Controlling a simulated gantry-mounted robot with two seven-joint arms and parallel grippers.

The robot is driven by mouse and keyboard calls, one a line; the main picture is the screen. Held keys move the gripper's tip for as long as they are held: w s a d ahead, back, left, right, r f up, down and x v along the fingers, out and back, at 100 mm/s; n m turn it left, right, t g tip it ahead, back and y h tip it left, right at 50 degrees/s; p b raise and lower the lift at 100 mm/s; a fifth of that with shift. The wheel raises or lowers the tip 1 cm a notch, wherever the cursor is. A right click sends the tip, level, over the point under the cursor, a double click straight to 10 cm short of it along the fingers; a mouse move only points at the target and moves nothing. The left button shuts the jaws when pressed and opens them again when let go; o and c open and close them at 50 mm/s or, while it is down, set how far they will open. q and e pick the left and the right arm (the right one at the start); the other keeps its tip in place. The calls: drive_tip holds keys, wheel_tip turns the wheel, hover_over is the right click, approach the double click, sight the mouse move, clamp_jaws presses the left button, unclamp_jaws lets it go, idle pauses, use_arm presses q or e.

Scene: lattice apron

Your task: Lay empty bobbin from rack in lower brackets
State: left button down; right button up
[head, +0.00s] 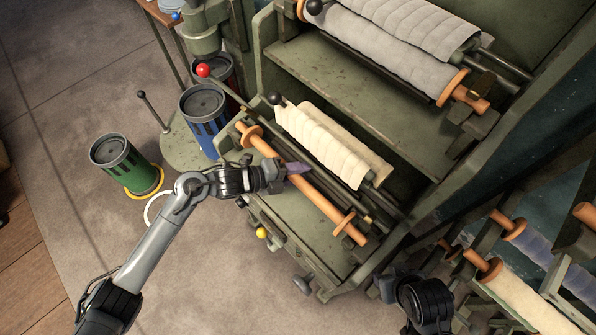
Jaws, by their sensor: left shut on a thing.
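The empty bobbin (315,197), a bare orange-brown wooden rod with a round flange near each end, lies slantwise over the green lower shelf of the machine, in front of the lower cloth roll. My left gripper (291,171) is shut on it near its middle. The lower brackets are hard to make out, and I cannot tell whether the bobbin's ends touch them. My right gripper (388,287) is at the bottom right, apart from the bobbin; its fingers are too dark to read. The rack (562,238) at the lower right holds several bobbins, some wound with material.
A lower cloth roll (325,145) lies just behind the bobbin, and larger rolls (390,50) lie on the upper shelf. A red-knobbed lever (203,70) rises near the bobbin's left end. Green (125,165) and blue (205,120) cans stand left. The floor at front left is clear.

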use_arm(q)
drive_tip(key=c, duration=0.6)
unclamp_jaws()
drive_tip(key=shift+c, duration=0.2)
drive_tip(key=shift+a, duration=0.1)
drive_tip(key=v, duration=1)
drive_tip(key=shift+a+p, duration=0.25)
drive_tip(key=shift+p, duration=0.1)
drive_tip(key=shift+s+r, duration=0.15)
drive_tip(key=shift+r, duration=0.05)
